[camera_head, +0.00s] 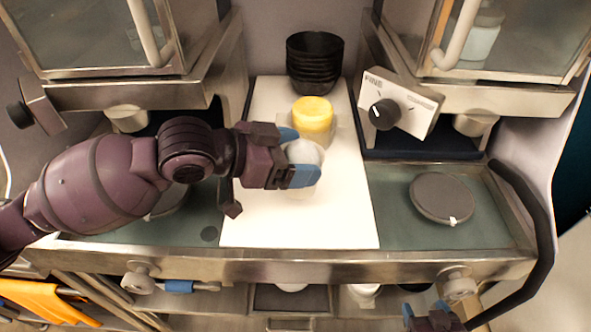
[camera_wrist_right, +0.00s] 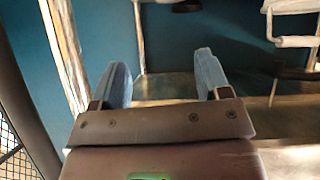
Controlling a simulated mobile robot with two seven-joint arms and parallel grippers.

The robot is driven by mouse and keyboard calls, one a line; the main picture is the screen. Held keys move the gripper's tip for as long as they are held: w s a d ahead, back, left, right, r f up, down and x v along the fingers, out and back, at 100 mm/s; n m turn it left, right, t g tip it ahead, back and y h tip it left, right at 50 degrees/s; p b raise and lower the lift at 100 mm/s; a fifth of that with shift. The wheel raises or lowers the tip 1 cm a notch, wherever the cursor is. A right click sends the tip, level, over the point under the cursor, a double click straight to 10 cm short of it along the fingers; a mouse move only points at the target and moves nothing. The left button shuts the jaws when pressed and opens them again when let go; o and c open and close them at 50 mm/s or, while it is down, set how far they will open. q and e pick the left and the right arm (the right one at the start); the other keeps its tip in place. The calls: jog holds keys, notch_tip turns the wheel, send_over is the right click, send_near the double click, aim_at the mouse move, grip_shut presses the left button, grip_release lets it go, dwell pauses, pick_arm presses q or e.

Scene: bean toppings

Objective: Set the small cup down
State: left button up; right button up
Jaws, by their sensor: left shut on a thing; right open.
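The small cup (camera_head: 304,153) is whitish and sits between the blue fingertips of my left gripper (camera_head: 294,157), above the white board (camera_head: 255,225). My left gripper is shut on it. The fingers hide part of the cup, and I cannot tell whether its base touches the board. My right gripper (camera_head: 426,312) is at the bottom right edge of the head view, low in front of the counter. In the right wrist view its two blue fingers (camera_wrist_right: 163,82) are wide apart with nothing between them.
A yellow-topped container (camera_head: 313,118) stands just behind the cup. A stack of black bowls (camera_head: 314,62) is at the board's back. The board's front is clear.

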pick_arm(q)
notch_tip(320, 180, down, 3)
jog(key=shift+r, duration=0.1)
jog(key=shift+f, duration=0.45)
pick_arm(e)
jog(key=shift+w+a+r, duration=0.15)
jog(key=shift+w+r, duration=0.15)
jog(key=shift+w, duration=0.3)
pick_arm(q)
jog(key=shift+f, duration=0.1)
